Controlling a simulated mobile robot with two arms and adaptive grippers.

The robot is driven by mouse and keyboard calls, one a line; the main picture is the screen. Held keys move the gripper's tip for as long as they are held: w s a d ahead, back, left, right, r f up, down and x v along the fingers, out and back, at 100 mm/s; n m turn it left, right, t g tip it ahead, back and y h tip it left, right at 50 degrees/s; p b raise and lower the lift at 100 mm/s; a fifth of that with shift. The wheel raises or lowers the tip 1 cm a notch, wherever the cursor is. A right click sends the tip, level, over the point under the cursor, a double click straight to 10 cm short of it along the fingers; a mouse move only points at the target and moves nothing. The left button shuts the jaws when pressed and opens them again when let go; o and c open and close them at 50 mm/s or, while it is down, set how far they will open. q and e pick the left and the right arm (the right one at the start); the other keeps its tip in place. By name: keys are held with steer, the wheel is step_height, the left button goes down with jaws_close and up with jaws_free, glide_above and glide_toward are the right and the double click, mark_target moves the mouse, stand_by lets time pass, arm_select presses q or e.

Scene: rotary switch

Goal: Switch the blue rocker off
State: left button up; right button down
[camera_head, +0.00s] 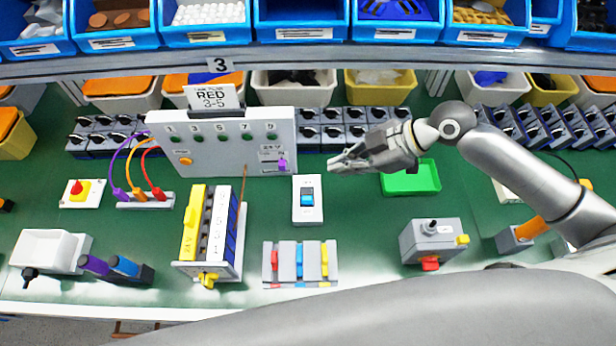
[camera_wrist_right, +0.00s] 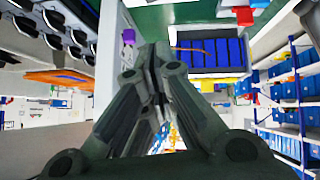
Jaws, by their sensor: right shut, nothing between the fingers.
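My right gripper (camera_head: 335,165) is shut and empty, above and to the right of the rocker, pointing left. It looks apart from the rocker. The shut fingers also show in the right wrist view (camera_wrist_right: 155,65), where I cannot make out the rocker. My left gripper is not in view.
A white panel (camera_head: 225,155) with green buttons stands behind and to the left. A block with coloured levers (camera_head: 300,262) sits in front of the rocker. A green tray (camera_head: 412,178) lies under my right arm. A grey box (camera_head: 433,241) stands to the right.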

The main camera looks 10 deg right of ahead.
steer(key=p, duration=0.3)
glide_above(309, 193)
steer(key=f, duration=0.6)
steer(key=shift+s+f, duration=0.25)
steer(key=shift+f, duration=0.05)
steer(key=f, duration=0.3)
steer(key=shift+w+f, duration=0.2)
steer(key=shift+f+p, duration=0.3)
steer(key=shift+f, duration=0.15)
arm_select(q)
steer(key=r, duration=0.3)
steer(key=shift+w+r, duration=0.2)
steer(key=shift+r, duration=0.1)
arm_select(e)
steer(key=shift+w+f, duration=0.1)
